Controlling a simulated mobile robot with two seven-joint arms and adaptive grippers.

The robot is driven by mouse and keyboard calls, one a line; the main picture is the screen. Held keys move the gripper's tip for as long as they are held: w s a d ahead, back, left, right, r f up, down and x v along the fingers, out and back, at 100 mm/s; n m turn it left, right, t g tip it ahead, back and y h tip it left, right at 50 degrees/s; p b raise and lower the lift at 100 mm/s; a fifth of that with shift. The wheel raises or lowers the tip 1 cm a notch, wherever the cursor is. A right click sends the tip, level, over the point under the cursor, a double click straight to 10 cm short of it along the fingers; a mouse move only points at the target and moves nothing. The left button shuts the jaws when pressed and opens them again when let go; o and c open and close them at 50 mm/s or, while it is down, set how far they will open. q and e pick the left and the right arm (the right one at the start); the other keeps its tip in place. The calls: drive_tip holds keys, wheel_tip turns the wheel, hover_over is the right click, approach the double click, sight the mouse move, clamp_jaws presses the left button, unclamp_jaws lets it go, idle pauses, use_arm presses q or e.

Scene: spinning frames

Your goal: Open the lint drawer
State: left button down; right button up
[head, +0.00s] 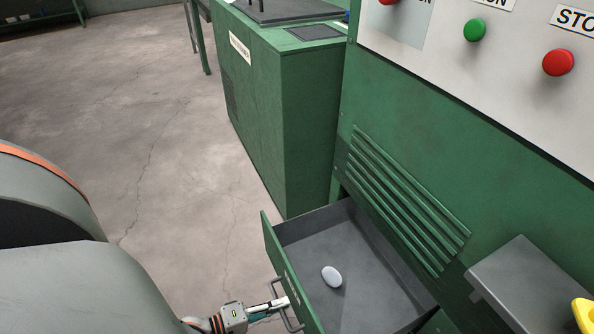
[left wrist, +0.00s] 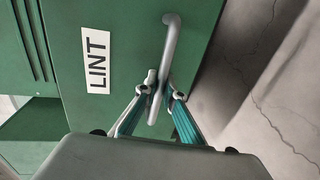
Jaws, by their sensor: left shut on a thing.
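The lint drawer (head: 372,262) stands pulled out from the green machine, and its grey inside shows in the head view. A white oval object (head: 331,277) lies on its floor. The drawer's green front also shows in the left wrist view with a "LINT" label (left wrist: 96,60). A grey bar handle (left wrist: 171,45) is fixed to that front. My left gripper (head: 284,303) is at the outer side of the drawer front. In the left wrist view its fingers (left wrist: 160,92) are shut on the handle, one on each side. My right gripper is not in view.
A green machine with louvre slats (head: 405,200) and a panel with green (head: 474,30) and red (head: 558,62) buttons rises behind the drawer. A grey ledge (head: 510,285) juts out at right, near a yellow object (head: 583,313). A green cabinet (head: 290,120) stands beyond. Concrete floor at left is clear.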

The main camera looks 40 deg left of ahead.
use_arm(q)
drive_tip(key=v, duration=0.2)
drive_tip(key=shift+s+a+f, duration=0.15)
drive_tip(key=shift+s, duration=0.15)
drive_tip(key=c, duration=2.2)
unclamp_jaws()
drive_tip(key=shift+o, duration=0.2)
